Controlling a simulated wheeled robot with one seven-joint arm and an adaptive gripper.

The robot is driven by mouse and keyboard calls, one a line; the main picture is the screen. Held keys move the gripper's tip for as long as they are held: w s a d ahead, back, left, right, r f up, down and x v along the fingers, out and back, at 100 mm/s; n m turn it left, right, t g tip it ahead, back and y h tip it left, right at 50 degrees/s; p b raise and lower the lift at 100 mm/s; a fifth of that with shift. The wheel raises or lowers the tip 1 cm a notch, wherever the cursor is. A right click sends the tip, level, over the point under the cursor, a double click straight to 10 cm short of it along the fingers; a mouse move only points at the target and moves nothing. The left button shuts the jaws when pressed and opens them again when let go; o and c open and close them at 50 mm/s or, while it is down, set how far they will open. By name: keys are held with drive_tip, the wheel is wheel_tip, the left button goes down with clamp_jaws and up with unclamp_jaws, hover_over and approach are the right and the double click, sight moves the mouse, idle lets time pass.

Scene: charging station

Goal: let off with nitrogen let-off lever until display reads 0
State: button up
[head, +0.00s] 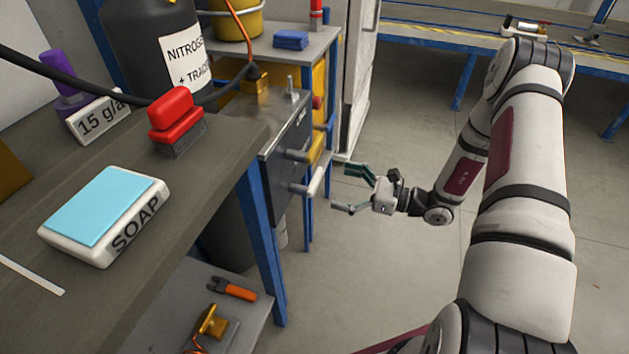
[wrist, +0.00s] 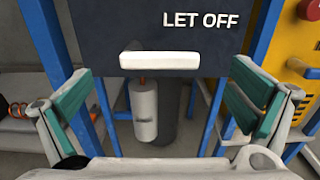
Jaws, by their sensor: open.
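The let-off lever shows in the wrist view as a white horizontal bar (wrist: 160,61) on a dark panel (wrist: 110,25), just below and left of the "LET OFF" lettering. In the head view a white-handled lever (head: 316,183) sticks out from the panel side of the bench. My gripper (head: 345,189) is open and empty, a short way right of that handle. In the wrist view my gripper (wrist: 163,95) has its teal-padded fingers spread left and right of the bar, apart from it. I cannot see the display's reading.
A nitrogen cylinder (head: 150,45), a red stamp-like block (head: 174,112) and a soap box (head: 105,215) stand on the bench. Blue legs (head: 262,235) stand below. The floor right of the bench is clear.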

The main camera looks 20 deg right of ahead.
sight(318, 180)
drive_tip(key=b+x, duration=0.1)
drive_tip(key=x, duration=0.6)
drive_tip(key=shift+a, duration=0.1)
drive_tip(key=shift+c, duration=0.2)
drive_tip(key=c, duration=1.5)
drive_tip(key=shift+c, duration=0.2)
